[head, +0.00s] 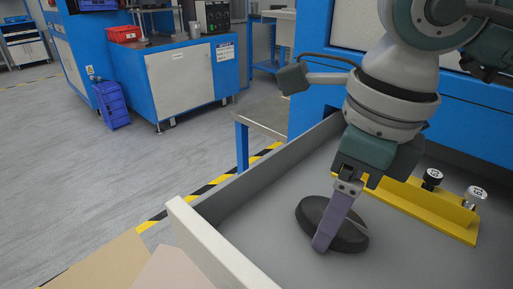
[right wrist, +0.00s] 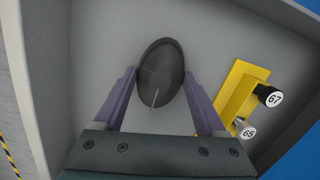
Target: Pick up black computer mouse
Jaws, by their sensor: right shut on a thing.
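The black computer mouse (head: 349,232) lies on the grey floor of a shallow walled tray (head: 262,213). In the right wrist view the mouse (right wrist: 161,72) sits between the two purple fingers, towards their tips. My right gripper (head: 325,240) points down at the mouse, with one finger in front of it in the head view. The right gripper (right wrist: 160,85) is shut on the mouse's sides. The far finger is hidden behind the mouse in the head view. My left gripper is not in view.
A yellow bracket (head: 420,205) with two numbered knobs (right wrist: 272,97) stands right of the mouse. Tray walls border the work area. Cardboard (head: 110,265) lies at lower left outside the tray. Blue workbenches (head: 185,80) and a red bin (head: 124,34) stand farther back.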

